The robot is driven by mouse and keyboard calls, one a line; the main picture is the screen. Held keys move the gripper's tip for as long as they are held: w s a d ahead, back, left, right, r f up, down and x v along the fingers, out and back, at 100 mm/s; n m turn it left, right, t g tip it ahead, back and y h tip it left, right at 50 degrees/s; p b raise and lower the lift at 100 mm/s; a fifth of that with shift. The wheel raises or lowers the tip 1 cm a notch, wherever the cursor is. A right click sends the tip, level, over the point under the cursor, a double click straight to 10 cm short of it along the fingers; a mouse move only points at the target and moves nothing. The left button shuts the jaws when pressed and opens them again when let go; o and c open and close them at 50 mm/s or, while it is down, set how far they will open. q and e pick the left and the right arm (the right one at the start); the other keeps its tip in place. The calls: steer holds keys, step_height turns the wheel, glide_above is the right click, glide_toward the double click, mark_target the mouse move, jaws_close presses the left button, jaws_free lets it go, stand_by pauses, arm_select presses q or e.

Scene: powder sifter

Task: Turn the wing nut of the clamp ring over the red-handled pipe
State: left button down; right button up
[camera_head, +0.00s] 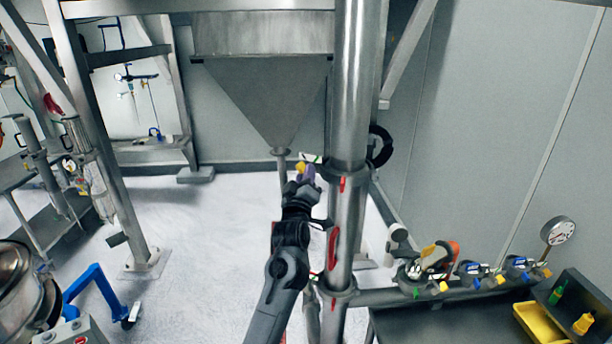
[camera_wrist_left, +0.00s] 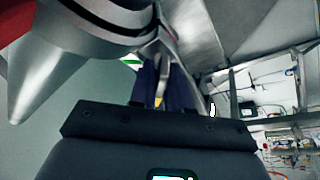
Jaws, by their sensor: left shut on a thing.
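The upright steel pipe (camera_head: 347,215) has a long red handle (camera_head: 332,248) on its front. A clamp ring (camera_head: 350,174) circles it above the handle, and another ring (camera_head: 340,294) lies below. My left gripper (camera_head: 306,172) is at the left side of the upper ring. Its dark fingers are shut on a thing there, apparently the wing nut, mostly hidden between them. In the left wrist view, the gripper (camera_wrist_left: 160,85) reaches to a metal clamp part beside the large curved ring (camera_wrist_left: 105,38). My right gripper is not in view.
A steel hopper (camera_head: 262,95) hangs behind the gripper. A frame leg (camera_head: 115,195) stands at left. The white floor between is mostly clear.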

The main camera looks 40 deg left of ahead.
arm_select(q)
steer(key=shift+n, duration=0.3)
steer(key=c, duration=1.2)
jaws_free()
steer(key=shift+r, duration=0.1)
steer(key=shift+s+d+f, duration=0.25)
steer(key=shift+s+f, duration=0.05)
steer(key=shift+s, duration=0.1)
steer(key=b+v, duration=0.3)
steer(key=v, duration=0.6)
steer(key=shift+s+d, duration=0.15)
steer(key=shift+s, duration=0.25)
